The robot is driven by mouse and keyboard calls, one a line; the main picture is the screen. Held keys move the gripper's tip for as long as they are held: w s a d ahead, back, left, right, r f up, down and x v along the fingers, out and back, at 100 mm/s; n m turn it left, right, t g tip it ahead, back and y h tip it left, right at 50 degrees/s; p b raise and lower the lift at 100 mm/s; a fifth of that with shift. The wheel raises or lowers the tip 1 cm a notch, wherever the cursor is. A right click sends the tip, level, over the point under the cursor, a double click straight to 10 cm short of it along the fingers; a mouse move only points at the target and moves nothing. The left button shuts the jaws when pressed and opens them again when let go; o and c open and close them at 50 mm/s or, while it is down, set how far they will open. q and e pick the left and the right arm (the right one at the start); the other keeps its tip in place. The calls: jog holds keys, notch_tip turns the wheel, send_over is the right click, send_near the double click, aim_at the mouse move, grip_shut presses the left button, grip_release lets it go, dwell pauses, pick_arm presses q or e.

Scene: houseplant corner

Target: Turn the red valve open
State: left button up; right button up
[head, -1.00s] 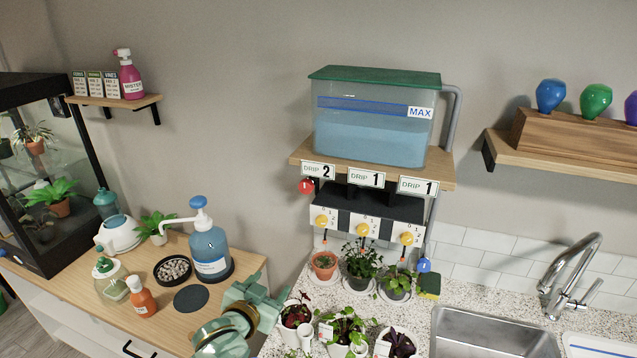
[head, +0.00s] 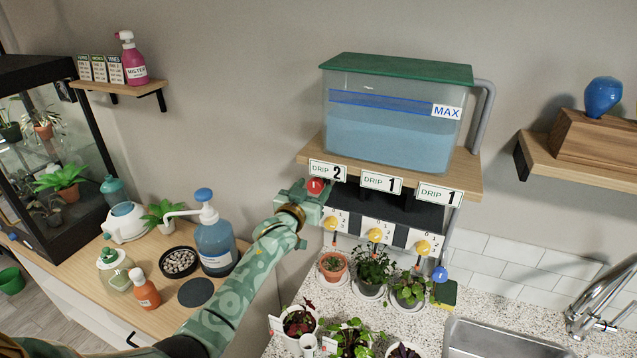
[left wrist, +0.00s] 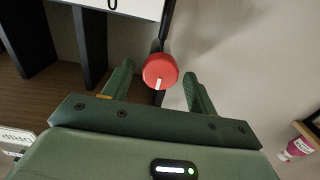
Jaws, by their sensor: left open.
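The red valve (head: 316,186) is a round red knob just below the DRIP 2 label, at the left end of the dark drip unit under the water tank. In the left wrist view the red valve (left wrist: 160,71) shows a white mark on its rim and sits between and just beyond the fingertips. My left gripper (head: 308,190) is at the valve; in the left wrist view its two fingers (left wrist: 158,85) are apart, one on each side of the knob, with gaps visible. My right gripper is not in view.
The water tank (head: 395,118) stands on a wooden shelf (head: 310,152) above. Potted plants (head: 333,265) stand on the counter below. A blue pump bottle (head: 213,245) is left of my arm.

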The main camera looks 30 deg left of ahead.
aim_at(314, 187)
pick_arm(q)
jog(key=w, duration=0.2)
jog(key=shift+w, duration=0.3)
jog(key=shift+w+a+b, duration=0.1)
jog(key=shift+w+b, duration=0.2)
jog(key=shift+w, duration=0.4)
jog(key=shift+s, duration=0.1)
jog(key=c, duration=1)
jog(key=shift+o, duration=0.2)
